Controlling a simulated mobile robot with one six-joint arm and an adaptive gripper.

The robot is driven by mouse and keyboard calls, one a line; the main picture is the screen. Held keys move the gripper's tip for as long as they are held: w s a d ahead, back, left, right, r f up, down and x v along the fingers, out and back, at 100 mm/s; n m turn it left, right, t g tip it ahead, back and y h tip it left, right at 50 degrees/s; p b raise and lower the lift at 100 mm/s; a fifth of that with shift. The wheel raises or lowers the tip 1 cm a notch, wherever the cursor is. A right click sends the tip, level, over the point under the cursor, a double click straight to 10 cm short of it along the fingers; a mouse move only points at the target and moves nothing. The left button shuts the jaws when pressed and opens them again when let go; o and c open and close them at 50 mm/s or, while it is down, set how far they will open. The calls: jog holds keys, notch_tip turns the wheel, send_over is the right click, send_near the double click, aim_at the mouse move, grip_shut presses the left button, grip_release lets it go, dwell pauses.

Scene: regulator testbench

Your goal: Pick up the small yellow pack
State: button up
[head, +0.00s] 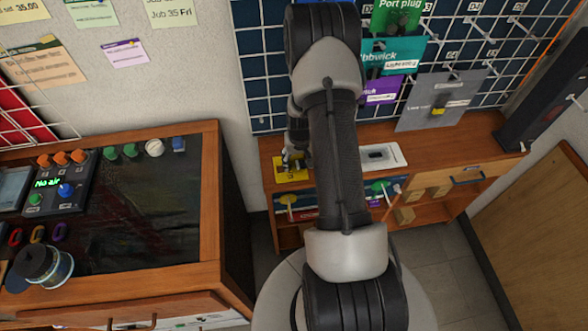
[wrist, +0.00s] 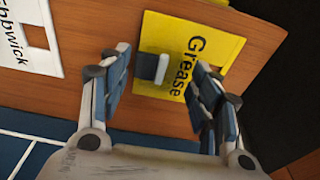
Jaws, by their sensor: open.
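The small yellow pack lies flat on the wooden shelf top, at the left end in the head view (head: 283,176). My gripper (wrist: 162,68) is open, with one finger at each side of the block in the picture. In the head view my gripper (head: 296,156) is over the pack and partly hides it. I cannot tell whether the fingers touch the pack.
A white pack (wrist: 28,48) lies beside the yellow one; in the head view a white pack (head: 392,154) is right of my arm. A blue pegboard (head: 262,100) with hanging packs stands behind. A wooden workbench (head: 228,185) is to the left.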

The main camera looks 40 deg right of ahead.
jog(key=shift+f, duration=0.1)
jog(key=shift+c, duration=0.6)
jog(key=c, duration=1.2)
